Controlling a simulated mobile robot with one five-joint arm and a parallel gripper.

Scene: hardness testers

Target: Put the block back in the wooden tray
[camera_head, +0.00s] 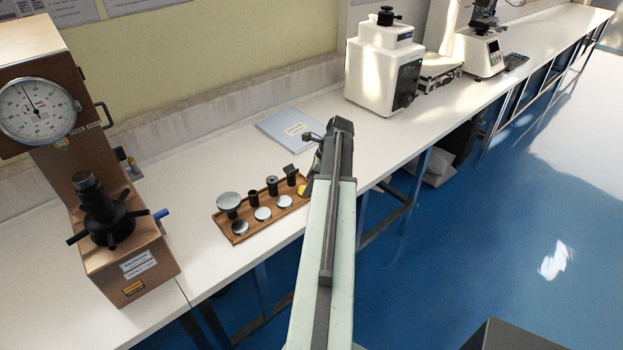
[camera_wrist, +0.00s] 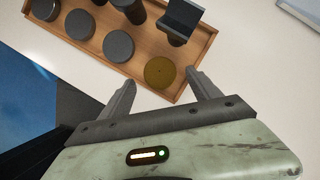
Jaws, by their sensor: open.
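The block appears to be a round brass-coloured disc (camera_wrist: 160,72) lying in the wooden tray (camera_wrist: 205,45), near one of its corners. In the head view the disc (camera_head: 303,190) shows at the tray's right end, partly hidden by my arm. The tray (camera_head: 262,229) lies flat on the white bench. My gripper (camera_wrist: 160,77) is open, its two fingers on either side of the disc in the wrist view, with no clear contact. The height of the fingertips above the disc is hard to tell. In the head view my arm hides the fingers.
The tray also holds grey discs (camera_head: 263,213) and dark upright fittings (camera_head: 272,185). A brown hardness tester (camera_head: 120,235) stands to the left. A pale booklet (camera_head: 290,125) lies behind the tray, and a white machine (camera_head: 383,65) stands further right. Bare bench surrounds the tray.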

